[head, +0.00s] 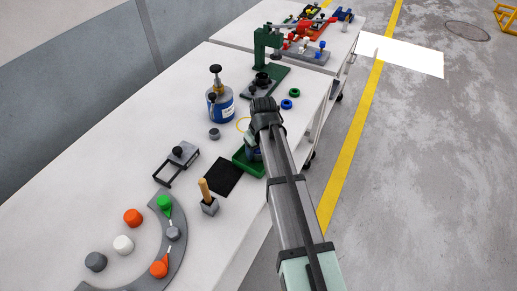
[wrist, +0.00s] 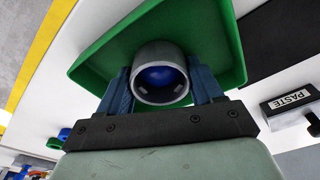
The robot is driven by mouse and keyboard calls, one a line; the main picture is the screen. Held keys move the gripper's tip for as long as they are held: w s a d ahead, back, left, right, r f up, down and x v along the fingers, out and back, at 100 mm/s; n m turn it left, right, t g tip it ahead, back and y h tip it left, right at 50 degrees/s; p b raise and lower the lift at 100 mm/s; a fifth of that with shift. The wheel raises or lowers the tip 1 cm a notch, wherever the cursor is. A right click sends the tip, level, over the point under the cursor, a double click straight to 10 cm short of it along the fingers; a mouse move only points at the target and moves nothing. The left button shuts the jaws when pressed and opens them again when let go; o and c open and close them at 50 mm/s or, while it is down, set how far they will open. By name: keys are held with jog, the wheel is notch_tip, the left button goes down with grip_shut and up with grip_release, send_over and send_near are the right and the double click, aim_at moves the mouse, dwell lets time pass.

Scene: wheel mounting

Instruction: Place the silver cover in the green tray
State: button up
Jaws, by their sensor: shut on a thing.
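The green tray (head: 241,163) sits near the right edge of the white table, partly hidden behind my arm in the head view. It also fills much of the wrist view (wrist: 215,45), with its raised rim. My gripper (wrist: 160,88) is shut on the silver cover (wrist: 160,98), a short round grey shell with a blue, shiny inside facing the camera. The blue fingers press on its two sides. The cover is over the tray's area; I cannot tell whether it touches the tray floor. In the head view my gripper (head: 253,152) is at the tray and the cover is hidden.
A black mat (head: 223,178) lies beside the tray. A block with a wooden handle (head: 207,196) stands in front. A blue bottle (head: 220,103), a small grey part (head: 214,134) and a green press (head: 266,50) stand behind. Blue (head: 286,104) and green (head: 294,92) rings lie beyond.

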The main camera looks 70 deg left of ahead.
jog(key=shift+f, duration=0.1)
jog(key=o, duration=1.3)
jog(key=shift+c, duration=0.2)
notch_tip(320, 180, up, 12)
jog(key=d, duration=0.1)
jog(key=shift+w+d, duration=0.2)
